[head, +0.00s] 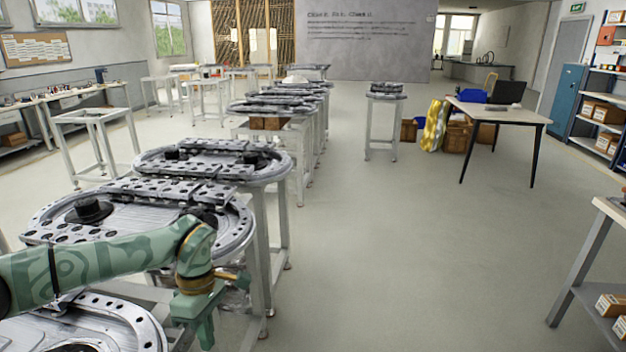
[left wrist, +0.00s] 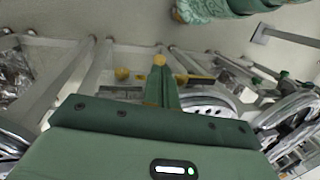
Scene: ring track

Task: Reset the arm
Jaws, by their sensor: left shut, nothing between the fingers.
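My left arm comes in from the left in the head view, patterned in light and dark green. Its green gripper (head: 205,335) points down beside the right edge of the nearest ring-track tables. In the left wrist view the two fingers (left wrist: 159,65) are together, with nothing between them. The near track table (head: 232,232) has a perforated metal rim and a black round part (head: 89,211) on it. My forearm hides part of this table. My right gripper is not in view.
A row of track tables (head: 278,172) on grey legs runs away from me. The floor (head: 400,240) to the right is clear. A desk with a laptop (head: 507,92), a blue cabinet (head: 568,98) and shelves with boxes (head: 606,114) stand further right.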

